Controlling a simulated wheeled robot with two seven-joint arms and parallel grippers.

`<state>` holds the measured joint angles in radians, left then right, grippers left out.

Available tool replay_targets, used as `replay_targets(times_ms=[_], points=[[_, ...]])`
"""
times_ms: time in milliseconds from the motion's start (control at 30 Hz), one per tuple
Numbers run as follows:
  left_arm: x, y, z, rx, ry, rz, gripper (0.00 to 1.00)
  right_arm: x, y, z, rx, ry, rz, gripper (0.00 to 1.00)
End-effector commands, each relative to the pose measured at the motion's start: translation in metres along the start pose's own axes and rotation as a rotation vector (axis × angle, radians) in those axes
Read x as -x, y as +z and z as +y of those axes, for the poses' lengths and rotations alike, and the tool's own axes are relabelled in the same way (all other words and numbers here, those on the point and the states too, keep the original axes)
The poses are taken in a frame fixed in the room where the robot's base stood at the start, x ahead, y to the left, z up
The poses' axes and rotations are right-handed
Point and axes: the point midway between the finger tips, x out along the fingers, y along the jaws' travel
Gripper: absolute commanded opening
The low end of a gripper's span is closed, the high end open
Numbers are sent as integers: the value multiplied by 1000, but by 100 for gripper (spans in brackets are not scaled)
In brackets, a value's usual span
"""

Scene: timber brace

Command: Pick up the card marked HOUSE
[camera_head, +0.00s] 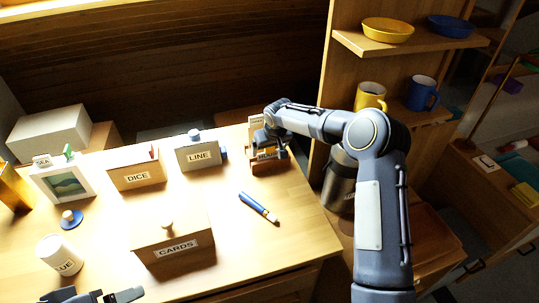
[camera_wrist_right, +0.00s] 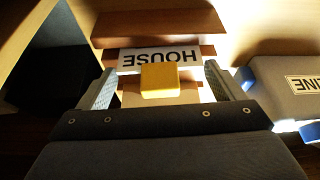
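The card marked HOUSE (camera_wrist_right: 185,57) shows upside down in the right wrist view, in front of wooden steps. In the head view its label (camera_head: 267,155) is partly hidden by my right gripper, on a small wooden stand (camera_head: 268,167) at the table's far right. A yellow block (camera_wrist_right: 160,80) shows in front of the card, between my fingers. My right gripper (camera_wrist_right: 160,88) is open, one finger on each side of the block, with gaps visible. Contact with the card cannot be told. My left gripper (camera_head: 108,297) is partly in view at the bottom left, away from the card.
The LINE box (camera_head: 198,154) stands close left of the stand, and the DICE box (camera_head: 136,172) is farther left. The CARDS box (camera_head: 172,240) is nearer. A blue brush (camera_head: 258,207) lies on the table. A shelf post (camera_head: 325,100) rises to the right.

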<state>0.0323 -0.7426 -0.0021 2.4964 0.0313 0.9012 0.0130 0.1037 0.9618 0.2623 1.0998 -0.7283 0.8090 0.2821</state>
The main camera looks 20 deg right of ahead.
Motion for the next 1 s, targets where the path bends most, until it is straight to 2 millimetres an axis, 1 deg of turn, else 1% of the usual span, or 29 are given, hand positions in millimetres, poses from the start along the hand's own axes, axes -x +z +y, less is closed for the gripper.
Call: replay_targets(times_ms=[33,200,433,567,1000], points=[[0,0,0,0,0,0,86,0,0,0,0,0,0,82],[0,0,0,0,0,0,86,0,0,0,0,0,0,60],[0,0,0,0,0,0,86,1,0,0,0,0,0,59],[2,-1,1,0,0,0,86,4,-1,0,1,0,0,59],[14,-7,7,0,0,0,86,35,-8,1,1,0,0,59]])
